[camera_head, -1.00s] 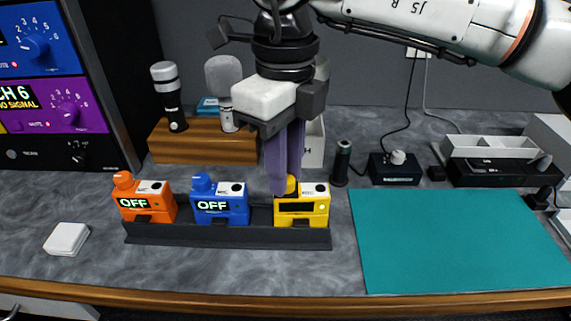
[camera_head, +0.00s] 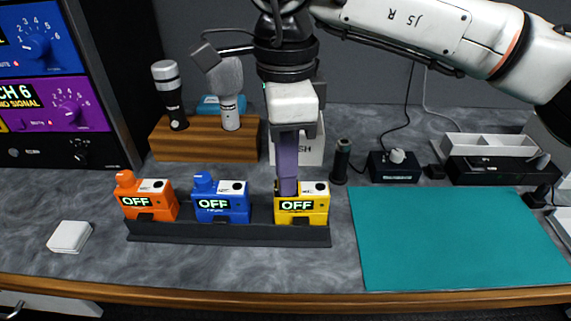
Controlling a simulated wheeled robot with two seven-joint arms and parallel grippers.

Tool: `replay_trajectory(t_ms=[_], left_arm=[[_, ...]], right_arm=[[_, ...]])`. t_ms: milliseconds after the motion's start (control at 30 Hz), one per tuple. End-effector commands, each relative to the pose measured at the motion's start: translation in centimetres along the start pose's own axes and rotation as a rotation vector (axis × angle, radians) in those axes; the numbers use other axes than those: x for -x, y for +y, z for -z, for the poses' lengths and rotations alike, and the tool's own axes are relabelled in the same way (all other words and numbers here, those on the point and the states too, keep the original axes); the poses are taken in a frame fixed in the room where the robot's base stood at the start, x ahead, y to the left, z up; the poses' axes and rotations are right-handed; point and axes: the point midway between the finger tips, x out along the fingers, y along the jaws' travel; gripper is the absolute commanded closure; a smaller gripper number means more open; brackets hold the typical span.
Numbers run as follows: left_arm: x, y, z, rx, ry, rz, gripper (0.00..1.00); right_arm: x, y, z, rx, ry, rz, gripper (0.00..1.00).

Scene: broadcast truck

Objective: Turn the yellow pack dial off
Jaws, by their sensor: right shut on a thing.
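The yellow pack (camera_head: 303,204) stands at the right end of a dark rack (camera_head: 230,234). Its display reads OFF. Its dial, at the pack's top left, is hidden behind my right gripper's purple fingers. My right gripper (camera_head: 288,190) points down from above and is shut on the yellow pack dial. The orange pack (camera_head: 150,200) and the blue pack (camera_head: 220,202) stand to the left in the same rack, and both displays read OFF. My left gripper is not in view.
Two microphones stand in a wooden block (camera_head: 205,145) behind the packs. A teal mat (camera_head: 450,240) lies to the right. White squares (camera_head: 70,237) lie at the left. A black box with a knob (camera_head: 395,168) stands behind the mat.

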Motion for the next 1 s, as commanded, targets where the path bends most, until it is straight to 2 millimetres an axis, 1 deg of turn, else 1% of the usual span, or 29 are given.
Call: replay_trajectory(t_ms=[200, 600, 633, 700, 733, 1000], left_arm=[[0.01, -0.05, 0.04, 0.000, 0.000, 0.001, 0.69], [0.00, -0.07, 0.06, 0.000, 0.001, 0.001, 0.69], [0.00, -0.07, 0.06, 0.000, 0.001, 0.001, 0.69], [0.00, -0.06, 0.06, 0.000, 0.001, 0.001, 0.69], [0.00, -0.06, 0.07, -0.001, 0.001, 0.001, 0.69], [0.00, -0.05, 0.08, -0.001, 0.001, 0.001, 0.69]], right_arm=[[0.06, 0.00, -0.01, 0.037, 0.000, 0.001, 1.00], [0.05, 0.00, -0.01, 0.040, 0.000, 0.001, 1.00], [0.05, 0.00, -0.01, 0.040, 0.000, 0.001, 0.77], [0.05, 0.01, -0.02, 0.040, 0.000, 0.001, 0.65], [0.05, 0.01, -0.01, 0.040, 0.000, 0.001, 0.61], [0.06, 0.01, -0.01, 0.039, 0.000, 0.000, 0.61]])
